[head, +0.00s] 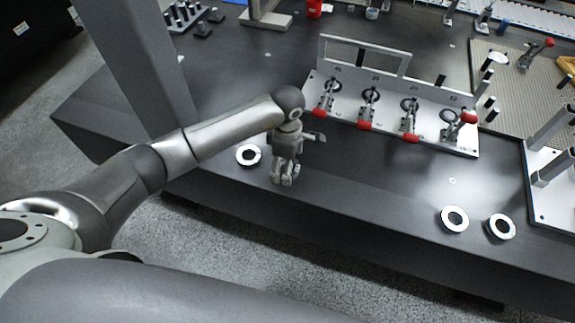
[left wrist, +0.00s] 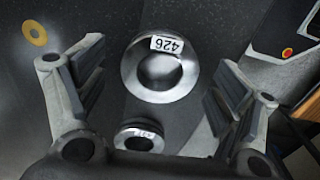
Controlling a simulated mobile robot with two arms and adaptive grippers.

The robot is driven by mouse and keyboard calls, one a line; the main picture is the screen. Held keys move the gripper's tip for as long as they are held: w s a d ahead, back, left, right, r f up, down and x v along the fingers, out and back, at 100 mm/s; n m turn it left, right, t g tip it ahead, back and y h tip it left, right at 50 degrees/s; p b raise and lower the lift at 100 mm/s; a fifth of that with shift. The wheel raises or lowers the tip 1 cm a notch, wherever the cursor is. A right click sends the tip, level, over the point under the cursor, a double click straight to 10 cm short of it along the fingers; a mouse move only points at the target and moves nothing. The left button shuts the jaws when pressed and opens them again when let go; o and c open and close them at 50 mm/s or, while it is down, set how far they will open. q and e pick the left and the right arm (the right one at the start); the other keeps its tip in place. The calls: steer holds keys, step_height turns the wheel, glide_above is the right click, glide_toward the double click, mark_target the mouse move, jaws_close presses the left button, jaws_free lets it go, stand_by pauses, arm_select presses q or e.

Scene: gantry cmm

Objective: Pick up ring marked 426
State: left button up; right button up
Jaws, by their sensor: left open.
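The ring marked 426 (left wrist: 160,84) is a shiny metal ring with a white label, which reads upside down in the left wrist view. It lies between the two spread fingers of my left gripper (left wrist: 158,95), toward the top of that view, with no finger touching it. In the head view my left gripper (head: 284,180) points down over the front part of the dark table and is open and empty. I cannot tell for sure which ring in the head view is 426; it may be hidden behind my gripper. My right gripper is not in view.
A second labelled ring (left wrist: 125,134) is close by in the left wrist view. In the head view a ring (head: 240,154) lies left of my gripper and two rings (head: 444,219) (head: 491,228) lie front right. A clamp fixture (head: 340,112) with red-tipped levers stands behind.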

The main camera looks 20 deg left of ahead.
arm_select(q)
steer(key=c, duration=1.4)
steer(key=shift+w+r, duration=0.1)
steer(key=shift+r, duration=0.05)
